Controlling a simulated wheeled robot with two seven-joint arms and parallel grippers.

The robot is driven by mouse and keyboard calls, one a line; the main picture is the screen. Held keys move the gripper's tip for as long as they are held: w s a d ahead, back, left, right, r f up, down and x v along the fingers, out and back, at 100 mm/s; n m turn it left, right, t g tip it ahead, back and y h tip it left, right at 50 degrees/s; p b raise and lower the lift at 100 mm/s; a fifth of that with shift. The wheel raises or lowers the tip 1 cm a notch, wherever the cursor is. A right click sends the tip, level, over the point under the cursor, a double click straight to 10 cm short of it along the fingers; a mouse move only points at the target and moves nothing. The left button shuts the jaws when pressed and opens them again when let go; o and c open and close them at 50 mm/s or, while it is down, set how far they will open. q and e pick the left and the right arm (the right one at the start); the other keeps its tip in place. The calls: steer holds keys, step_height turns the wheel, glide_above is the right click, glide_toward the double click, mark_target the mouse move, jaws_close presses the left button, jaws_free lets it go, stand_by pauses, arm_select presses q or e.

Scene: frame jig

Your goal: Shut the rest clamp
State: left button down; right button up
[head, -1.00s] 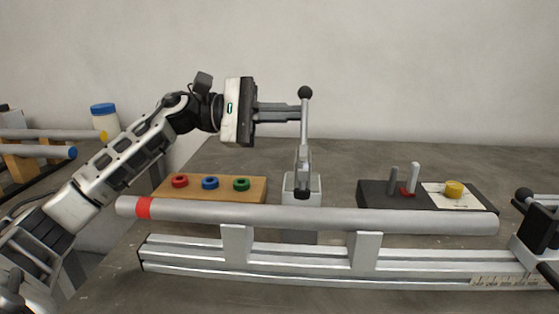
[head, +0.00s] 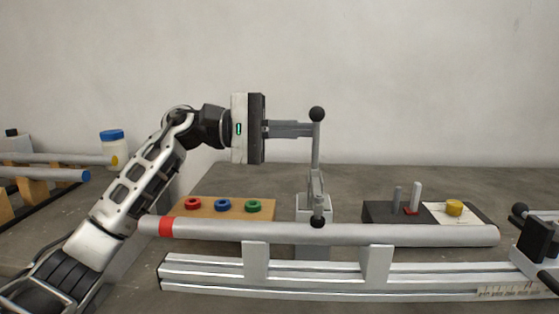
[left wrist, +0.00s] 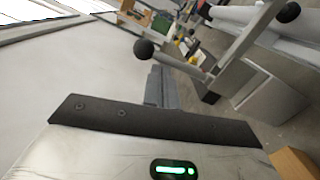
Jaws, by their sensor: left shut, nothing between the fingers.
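The rest clamp (head: 314,207) stands behind the long grey bar at the middle of the head view. Its grey lever (head: 316,150) points nearly straight up, with a black ball on top and another dark ball low at the front. My left gripper (head: 312,130) is shut and empty. Its fingertips are at the lever just below the top ball; whether they touch it I cannot tell. In the left wrist view the shut fingers (left wrist: 162,90) show beside a black ball knob (left wrist: 144,49). My right gripper is not in view.
The grey bar (head: 340,234) with a red band lies on two supports on an aluminium rail (head: 210,272). A wooden board (head: 240,215) with red, blue and green rings is behind it at left. A dark block (head: 379,212) with pegs is at right. A black-knobbed fixture (head: 537,240) is far right.

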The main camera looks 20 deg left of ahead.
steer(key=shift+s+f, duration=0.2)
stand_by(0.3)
arm_select(q)
steer(key=b+v, duration=0.3)
steer(key=v, duration=0.7)
steer(key=shift+b, duration=0.35)
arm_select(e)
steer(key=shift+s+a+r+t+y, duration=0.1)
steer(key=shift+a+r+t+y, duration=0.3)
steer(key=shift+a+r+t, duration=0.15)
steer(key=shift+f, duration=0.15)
